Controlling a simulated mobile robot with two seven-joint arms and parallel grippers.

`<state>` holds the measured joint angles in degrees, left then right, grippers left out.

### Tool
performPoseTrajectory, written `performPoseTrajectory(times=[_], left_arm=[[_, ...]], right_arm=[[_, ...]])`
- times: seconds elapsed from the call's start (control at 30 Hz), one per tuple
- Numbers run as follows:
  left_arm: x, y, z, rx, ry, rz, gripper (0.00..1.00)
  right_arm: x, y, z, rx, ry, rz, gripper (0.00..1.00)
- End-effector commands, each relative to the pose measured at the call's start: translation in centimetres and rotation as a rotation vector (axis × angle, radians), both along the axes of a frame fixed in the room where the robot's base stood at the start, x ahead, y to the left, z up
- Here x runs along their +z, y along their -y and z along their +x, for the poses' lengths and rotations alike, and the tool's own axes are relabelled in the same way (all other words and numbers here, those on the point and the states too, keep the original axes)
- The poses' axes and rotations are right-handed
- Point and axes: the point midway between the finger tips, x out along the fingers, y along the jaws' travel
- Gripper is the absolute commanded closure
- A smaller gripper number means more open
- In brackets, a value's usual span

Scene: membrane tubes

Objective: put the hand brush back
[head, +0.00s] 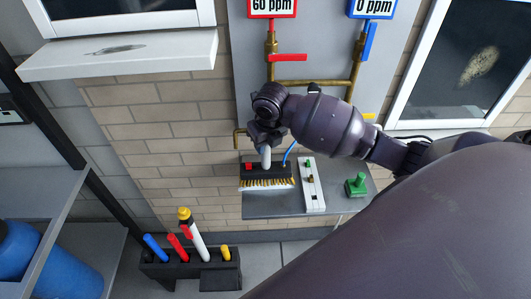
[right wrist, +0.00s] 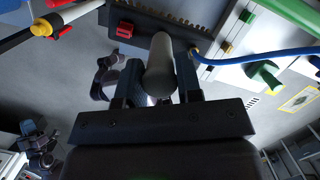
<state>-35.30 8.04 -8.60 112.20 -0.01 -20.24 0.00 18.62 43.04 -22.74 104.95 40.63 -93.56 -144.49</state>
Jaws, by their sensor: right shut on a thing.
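The hand brush (head: 267,184) has a dark body, a row of pale yellowish bristles and a thick grey handle (right wrist: 160,68). My right gripper (head: 266,140) is shut on the grey handle, and the handle lies between both fingers in the right wrist view (right wrist: 160,85). The brush is at the left part of the grey wall shelf (head: 333,203), bristles towards the bottom of the picture. I cannot tell whether it touches the shelf. My left gripper is in neither view.
A white strip (head: 313,185) with small blocks and a green knob (head: 356,184) are on the shelf. A blue hose (head: 289,152) is beside the brush. A black rack (head: 165,271) with several coloured handles stands lower left. A white sill (head: 120,60) bears a dark smear.

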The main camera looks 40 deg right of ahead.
Motion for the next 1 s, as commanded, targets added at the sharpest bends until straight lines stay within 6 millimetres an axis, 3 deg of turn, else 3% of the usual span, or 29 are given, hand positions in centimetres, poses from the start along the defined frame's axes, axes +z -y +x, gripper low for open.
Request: performPoseTrajectory(times=[0.4, 0.63, 0.67, 0.7, 0.8, 1.0], left_arm=[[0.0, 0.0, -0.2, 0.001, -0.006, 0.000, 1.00], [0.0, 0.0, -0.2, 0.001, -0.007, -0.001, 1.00], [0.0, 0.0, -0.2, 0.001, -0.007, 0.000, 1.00], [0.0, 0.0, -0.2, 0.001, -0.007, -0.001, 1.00], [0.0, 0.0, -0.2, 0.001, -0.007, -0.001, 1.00], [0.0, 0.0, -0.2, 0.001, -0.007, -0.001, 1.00]], right_arm=[[-3.8, 0.0, 0.1, -0.002, 0.002, 0.001, 1.00], [-4.1, 0.0, 0.1, 0.000, 0.004, 0.000, 1.00], [-4.2, 0.0, 0.0, 0.000, 0.000, 0.000, 0.64], [-4.2, 0.0, 0.0, 0.000, 0.000, 0.000, 0.58], [-4.2, 0.0, 0.0, 0.000, 0.000, 0.000, 0.43], [-4.2, 0.0, 0.0, 0.000, 0.000, 0.000, 0.42]])
